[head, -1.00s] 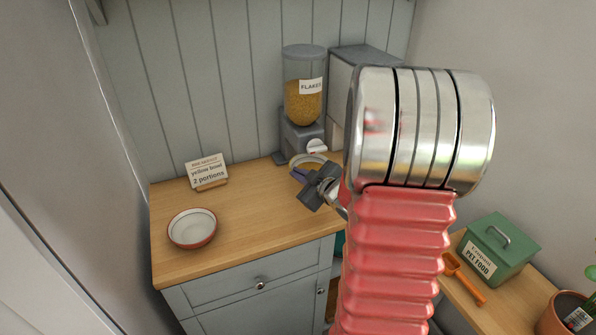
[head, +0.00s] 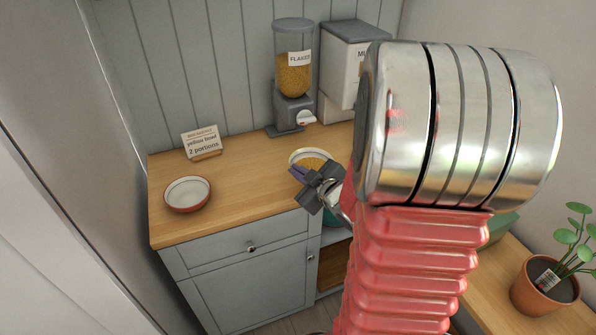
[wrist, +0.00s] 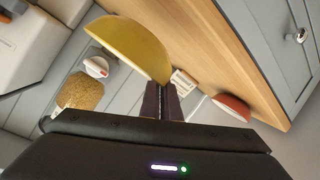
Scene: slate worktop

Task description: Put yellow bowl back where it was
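The yellow bowl (head: 308,154) is in front of the flakes dispenser (head: 293,82), clear of its spout, with flake-coloured contents showing inside its pale rim. In the wrist view the bowl (wrist: 130,45) appears tilted by the camera angle, its yellow outside showing. My gripper (head: 300,175) is shut on the bowl's near rim; its dark fingers (wrist: 161,100) meet at the edge in the wrist view. The bowl seems held above the wooden counter, but its underside is hidden in the head view. My arm hides part of the counter to the right.
A red bowl with a white inside (head: 188,194) stands at the counter's left. Behind it a card (head: 202,143) reads "yellow bowl 2 portions". A second dispenser (head: 350,65) stands at the back right. A potted plant (head: 545,285) is on the lower right surface. The middle counter (head: 245,180) is clear.

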